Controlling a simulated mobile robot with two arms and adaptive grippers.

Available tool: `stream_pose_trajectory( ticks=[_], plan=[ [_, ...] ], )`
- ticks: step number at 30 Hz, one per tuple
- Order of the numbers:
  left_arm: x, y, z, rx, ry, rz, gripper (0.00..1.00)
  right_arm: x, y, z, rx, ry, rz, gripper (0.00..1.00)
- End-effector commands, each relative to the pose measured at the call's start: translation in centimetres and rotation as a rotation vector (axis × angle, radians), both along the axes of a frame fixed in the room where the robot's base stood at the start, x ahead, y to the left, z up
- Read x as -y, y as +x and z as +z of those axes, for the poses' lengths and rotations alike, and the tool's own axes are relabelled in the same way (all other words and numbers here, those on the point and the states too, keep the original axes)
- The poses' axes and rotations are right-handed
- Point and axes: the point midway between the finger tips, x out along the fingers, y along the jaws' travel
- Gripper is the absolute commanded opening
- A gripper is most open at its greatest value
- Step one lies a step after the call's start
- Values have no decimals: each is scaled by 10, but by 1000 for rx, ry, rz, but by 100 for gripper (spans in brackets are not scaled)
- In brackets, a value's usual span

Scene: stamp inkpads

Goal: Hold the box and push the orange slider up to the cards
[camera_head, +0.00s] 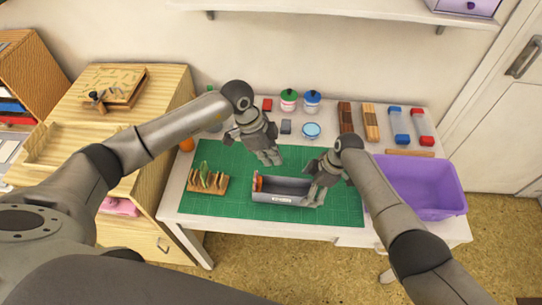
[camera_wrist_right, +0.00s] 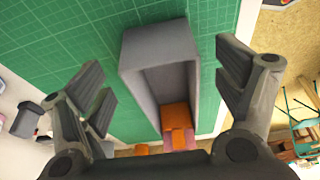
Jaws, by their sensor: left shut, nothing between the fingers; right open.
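The grey open-topped box (camera_head: 280,197) lies lengthwise on the green mat, with a pale label on its front. The orange slider (camera_wrist_right: 175,116) is inside the box; in the head view it shows at the left end (camera_head: 257,183). A reddish-purple strip (camera_wrist_right: 182,142), possibly the cards, lies just beyond it in the right wrist view, partly cut off. My right gripper (camera_head: 318,193) is open over the box's right part, its fingers (camera_wrist_right: 163,88) apart on either side of the box. My left gripper (camera_head: 270,158) is shut and empty, above the mat behind the box.
A wooden rack (camera_head: 208,181) stands left of the box. A purple bin (camera_head: 425,190) stands at the right. Ink jars (camera_head: 288,100), a blue-rimmed dish (camera_head: 311,131) and long blocks line the back. The mat (camera_head: 225,207) in front of the box is clear.

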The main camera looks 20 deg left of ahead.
Motion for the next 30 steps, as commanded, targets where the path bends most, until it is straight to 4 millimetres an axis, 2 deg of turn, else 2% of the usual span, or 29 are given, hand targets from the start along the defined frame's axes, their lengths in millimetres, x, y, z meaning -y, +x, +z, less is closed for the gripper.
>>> stream_pose_trajectory(
  ticks=[16,21,30],
  plan=[
    [0,0,0,0,0,0,0,24,7,75,0,1,1,87],
    [0,0,0,0,0,0,0,27,7,84,-1,0,-1,87],
    [0,0,0,0,0,0,0,27,7,84,-2,-1,0,87]
  ],
)
